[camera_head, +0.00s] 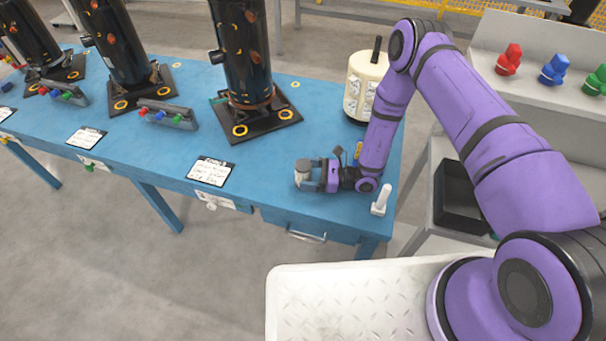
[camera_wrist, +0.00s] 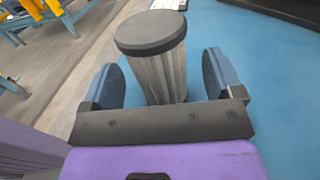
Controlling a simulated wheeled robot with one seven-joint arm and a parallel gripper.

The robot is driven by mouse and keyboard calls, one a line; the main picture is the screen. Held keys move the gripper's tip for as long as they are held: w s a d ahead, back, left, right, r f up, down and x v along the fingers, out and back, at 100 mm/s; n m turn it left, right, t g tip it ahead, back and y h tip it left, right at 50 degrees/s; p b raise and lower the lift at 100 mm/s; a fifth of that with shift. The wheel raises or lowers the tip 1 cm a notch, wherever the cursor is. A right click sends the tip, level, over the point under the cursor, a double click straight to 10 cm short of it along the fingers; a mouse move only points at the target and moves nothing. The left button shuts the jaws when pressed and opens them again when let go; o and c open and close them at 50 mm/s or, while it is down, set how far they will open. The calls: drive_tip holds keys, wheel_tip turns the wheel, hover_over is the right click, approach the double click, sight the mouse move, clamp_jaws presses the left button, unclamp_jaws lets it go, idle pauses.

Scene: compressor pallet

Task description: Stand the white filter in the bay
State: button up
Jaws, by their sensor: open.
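A pale grey-white pleated filter (camera_wrist: 160,75) with a dark round cap stands upright between my fingers in the wrist view. My gripper (camera_wrist: 158,88) is open, with a gap between the filter and each finger. In the head view my gripper (camera_head: 311,176) is low over the blue table near its front right edge, with the filter (camera_head: 302,172) at its fingertips. A small white upright piece on a flat foot (camera_head: 381,200) stands on the table to the right of my gripper. I cannot tell which place is the bay.
Black cylinders on black plates (camera_head: 264,121) with yellow rings line the blue table (camera_head: 150,150). A cream canister (camera_head: 361,85) stands behind my arm. Label cards (camera_head: 211,171) lie along the front edge. Red, blue and green parts (camera_head: 553,69) sit on a shelf above a black bin (camera_head: 458,197).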

drive_tip(key=shift+w+a, duration=0.15)
drive_tip(key=shift+a, duration=0.7)
drive_tip(key=c, duration=1.1)
drive_tip(key=shift+r, duration=0.1)
